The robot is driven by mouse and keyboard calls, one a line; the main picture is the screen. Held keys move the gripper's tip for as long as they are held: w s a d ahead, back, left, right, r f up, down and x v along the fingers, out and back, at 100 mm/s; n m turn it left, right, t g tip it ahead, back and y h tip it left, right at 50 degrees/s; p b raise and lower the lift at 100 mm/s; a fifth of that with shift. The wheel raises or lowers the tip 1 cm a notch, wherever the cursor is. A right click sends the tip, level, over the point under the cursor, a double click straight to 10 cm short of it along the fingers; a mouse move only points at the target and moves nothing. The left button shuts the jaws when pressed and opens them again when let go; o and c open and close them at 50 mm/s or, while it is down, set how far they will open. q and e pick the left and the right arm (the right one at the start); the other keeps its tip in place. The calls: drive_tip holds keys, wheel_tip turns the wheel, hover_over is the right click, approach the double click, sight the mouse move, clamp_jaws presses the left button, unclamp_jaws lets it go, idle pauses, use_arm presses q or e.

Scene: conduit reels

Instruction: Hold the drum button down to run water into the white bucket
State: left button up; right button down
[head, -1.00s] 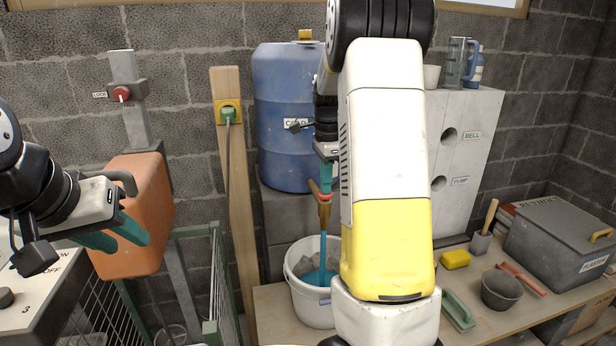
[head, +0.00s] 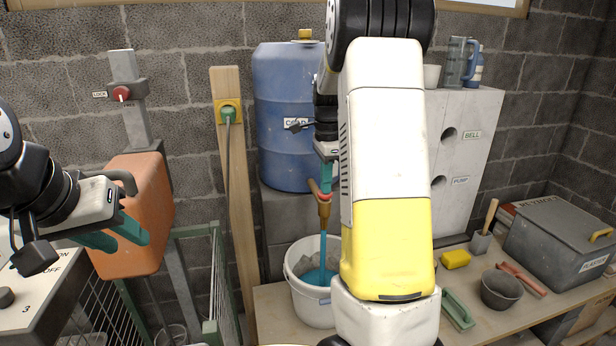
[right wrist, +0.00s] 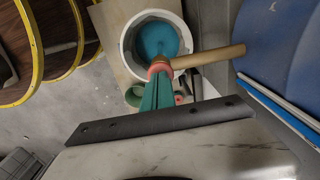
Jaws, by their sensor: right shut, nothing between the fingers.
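The blue drum (head: 285,95) stands against the wall with a brass tap (head: 322,208) low on its front. My right gripper (head: 325,182) is shut and empty, its tips down on the red drum button (right wrist: 160,69) on top of the tap. A blue stream of water (head: 323,245) falls from the tap into the white bucket (head: 302,303). Blue water (right wrist: 157,40) covers the bucket's bottom in the right wrist view. My right arm hides part of the drum and bucket in the head view. My left gripper (head: 115,238) is open and empty, in front of the orange container (head: 145,205).
The bucket stands on a wooden bench (head: 275,300). To the right on it are a yellow sponge (head: 455,259), a green float (head: 458,310), a dark bowl (head: 502,290) and a grey lidded box (head: 560,240). A wire cage (head: 200,270) stands left of the bench.

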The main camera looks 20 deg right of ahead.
wheel_tip(320, 180, up, 8)
idle(0.5)
drive_tip(key=shift+f, duration=0.1)
idle(0.7)
drive_tip(key=s+a+n+t, duration=0.2)
drive_tip(key=s+a+n, duration=0.2)
drive_tip(key=s+n, duration=0.2)
drive_tip(key=s+a+r+n+t+y, duration=0.1)
drive_tip(key=s+a+n, duration=0.4)
drive_tip(key=s, duration=0.5)
drive_tip(key=s+a+n+t+y, duration=0.1)
drive_tip(key=s+a+n+t, duration=0.2)
drive_tip(key=s+n, duration=0.5)
drive_tip(key=shift+a+r, duration=0.4)
drive_tip(key=shift+a, duration=0.3)
